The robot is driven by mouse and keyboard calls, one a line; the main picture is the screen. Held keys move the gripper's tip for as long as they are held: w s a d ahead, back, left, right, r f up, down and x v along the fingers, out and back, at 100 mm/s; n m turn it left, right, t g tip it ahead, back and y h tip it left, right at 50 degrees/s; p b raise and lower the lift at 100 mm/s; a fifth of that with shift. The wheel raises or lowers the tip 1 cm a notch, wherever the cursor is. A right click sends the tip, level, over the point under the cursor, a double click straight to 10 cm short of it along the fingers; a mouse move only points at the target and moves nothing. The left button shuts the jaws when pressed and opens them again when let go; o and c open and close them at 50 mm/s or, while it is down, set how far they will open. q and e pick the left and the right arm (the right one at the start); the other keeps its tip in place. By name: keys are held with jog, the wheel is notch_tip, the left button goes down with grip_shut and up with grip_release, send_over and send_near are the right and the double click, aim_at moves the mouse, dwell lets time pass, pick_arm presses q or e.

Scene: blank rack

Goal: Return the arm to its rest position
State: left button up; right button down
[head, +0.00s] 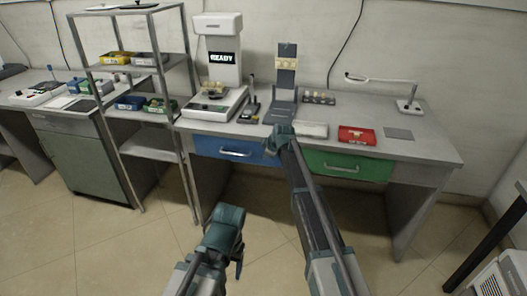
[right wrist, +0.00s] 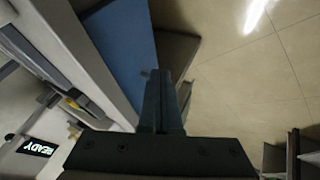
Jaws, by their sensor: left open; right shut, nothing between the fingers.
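My right arm (head: 318,220) reaches forward from the bottom of the head view. Its gripper end (head: 280,138) is at the front edge of the workbench, over the join between the blue and green drawers. In the right wrist view the right gripper's fingers (right wrist: 163,98) are together with nothing between them, beside the blue drawer front. My left arm (head: 223,232) is low, folded in front of the bench over the floor. Its gripper (head: 238,262) is open and partly hidden by the arm.
The bench (head: 435,150) carries a white machine reading READY (head: 221,58), a dark upright stand (head: 286,85), a red tray (head: 357,135) and a lamp (head: 408,105). Below are a blue drawer (head: 235,150) and a green drawer (head: 345,165). A metal shelf rack (head: 150,152) stands left. Front floor is clear.

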jog(key=s+a+m+g+h+p, duration=0.1)
jog(key=s+m+g, duration=0.15)
jog(key=s, duration=1.25)
jog(key=s+a+f+m+g+h, duration=0.1)
jog(key=s+m+g, duration=0.15)
jog(key=s, duration=1.25)
jog(key=s+a+m+g+h+p, duration=0.15)
jog(key=s+m, duration=0.25)
jog(key=s, duration=1.2)
pick_arm(q)
notch_tip(320, 180, up, 15)
jog(key=p, duration=1.1)
pick_arm(e)
notch_tip(320, 180, up, 12)
jog(key=shift+s+g, duration=0.35)
jog(key=shift+s, duration=0.05)
